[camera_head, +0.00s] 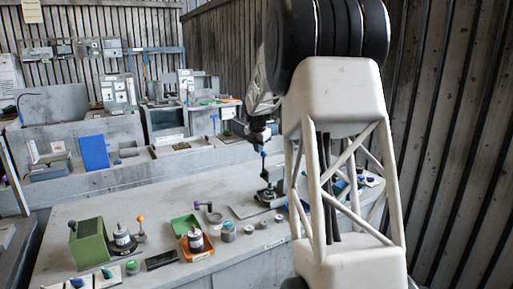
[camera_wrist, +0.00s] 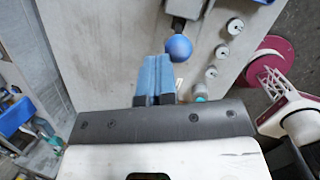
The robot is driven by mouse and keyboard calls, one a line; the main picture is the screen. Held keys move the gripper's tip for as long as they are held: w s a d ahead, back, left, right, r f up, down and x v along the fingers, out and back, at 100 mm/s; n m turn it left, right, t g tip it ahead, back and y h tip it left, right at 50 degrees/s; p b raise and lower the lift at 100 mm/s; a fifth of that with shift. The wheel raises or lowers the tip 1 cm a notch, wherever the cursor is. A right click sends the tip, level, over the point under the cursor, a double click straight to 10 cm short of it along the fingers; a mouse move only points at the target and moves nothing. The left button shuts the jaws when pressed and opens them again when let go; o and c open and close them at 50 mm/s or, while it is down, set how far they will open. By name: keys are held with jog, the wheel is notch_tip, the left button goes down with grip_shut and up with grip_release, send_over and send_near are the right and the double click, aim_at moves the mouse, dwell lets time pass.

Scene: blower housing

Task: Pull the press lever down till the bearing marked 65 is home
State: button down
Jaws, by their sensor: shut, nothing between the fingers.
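My gripper (camera_wrist: 156,62) shows in the wrist view with its two blue fingers shut together and empty. A blue ball knob (camera_wrist: 178,48) on a short dark stem, which looks like a lever's end, lies just beyond and right of the fingertips. I cannot tell whether they touch. In the head view my gripper (camera_head: 263,158) points down above a dark press-like device (camera_head: 270,194) on the bench, partly hidden by my arm. No number 65 is legible, so I cannot tell which bearing is meant or how it sits.
Several small grey cylinders (camera_wrist: 222,50) stand in a row to the right in the wrist view. On the bench in the head view are a green block (camera_head: 89,241), an orange-knobbed lever (camera_head: 140,220), a purple-knobbed lever (camera_head: 197,204) and an orange tray (camera_head: 186,255). My arm hides the bench's right part.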

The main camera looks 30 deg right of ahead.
jog(key=s+f+t, duration=0.2)
jog(key=s+f, duration=0.3)
jog(key=s, duration=0.5)
jog(key=shift+s+f+t, duration=0.15)
jog(key=shift+s+t, duration=0.15)
jog(key=shift+s, duration=0.05)
dwell(0.4)
jog(key=shift+f, duration=0.1)
